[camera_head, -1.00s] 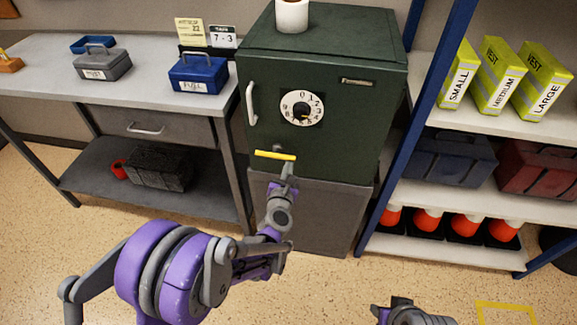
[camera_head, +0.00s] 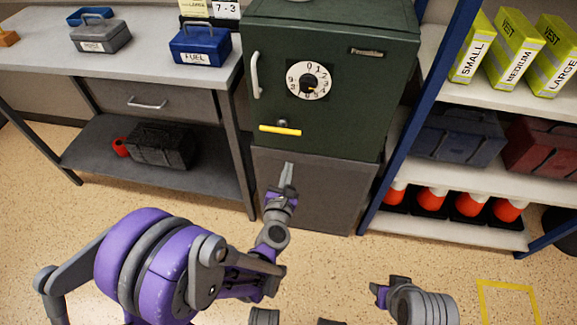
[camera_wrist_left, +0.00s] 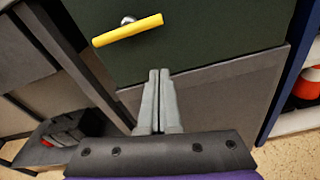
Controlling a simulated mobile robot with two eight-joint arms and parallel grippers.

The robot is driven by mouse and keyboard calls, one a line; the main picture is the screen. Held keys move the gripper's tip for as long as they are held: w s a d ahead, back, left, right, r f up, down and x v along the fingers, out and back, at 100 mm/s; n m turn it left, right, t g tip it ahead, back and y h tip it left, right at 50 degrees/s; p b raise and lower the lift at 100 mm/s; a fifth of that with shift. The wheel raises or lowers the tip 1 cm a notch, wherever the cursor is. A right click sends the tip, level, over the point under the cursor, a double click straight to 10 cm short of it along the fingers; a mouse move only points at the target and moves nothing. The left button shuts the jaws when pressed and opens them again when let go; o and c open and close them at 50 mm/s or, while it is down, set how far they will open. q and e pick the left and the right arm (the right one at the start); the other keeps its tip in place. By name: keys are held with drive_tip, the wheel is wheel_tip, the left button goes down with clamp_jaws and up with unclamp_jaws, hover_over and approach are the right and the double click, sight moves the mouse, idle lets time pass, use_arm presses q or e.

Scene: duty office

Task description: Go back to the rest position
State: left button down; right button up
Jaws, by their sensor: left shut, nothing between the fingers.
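My left gripper (camera_head: 287,176) is in front of the grey base cabinet under the green safe (camera_head: 340,110) in the head view. In the left wrist view its two fingers (camera_wrist_left: 159,84) are together and hold nothing. The yellow handle (camera_head: 280,130) on the safe door is above the fingertips and apart from them; it also shows in the left wrist view (camera_wrist_left: 128,30). The safe door is shut. My right gripper (camera_head: 380,293) shows partly at the bottom of the head view, low over the floor; its fingers are not clear.
A grey workbench (camera_head: 150,65) with a blue box (camera_head: 200,45) stands left of the safe. A shelf (camera_head: 455,230) with vests, toolboxes and orange cones stands at right. The floor (camera_head: 340,270) in front is clear.

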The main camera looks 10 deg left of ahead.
idle(0.4)
use_arm(q)
drive_tip(key=s+d+r+m+g+h, duration=0.15)
drive_tip(key=s+m, duration=0.25)
drive_tip(key=m, duration=0.5)
drive_tip(key=s+r+m+g+h, duration=0.3)
drive_tip(key=s+m, duration=0.1)
drive_tip(key=m, duration=0.5)
drive_tip(key=s+a+f+m+g+y, duration=0.2)
drive_tip(key=s+a+f+m+g, duration=0.15)
drive_tip(key=s+a+m, duration=0.4)
drive_tip(key=s+a+f+m+g+y, duration=0.2)
drive_tip(key=s+a+m+g+y, duration=0.15)
drive_tip(key=s+m, duration=0.7)
wheel_tip(320, 180, up, 22)
drive_tip(key=n+h+p, duration=0.1)
drive_tip(key=n+p, duration=0.1)
drive_tip(key=p, duration=1.7)
drive_tip(key=shift+s+d+n, duration=0.15)
drive_tip(key=shift+n, duration=0.15)
use_arm(e)
wheel_tip(320, 180, up, 22)
drive_tip(key=w+t, duration=0.1)
drive_tip(key=shift+w+f, duration=0.25)
drive_tip(key=shift+w, duration=0.15)
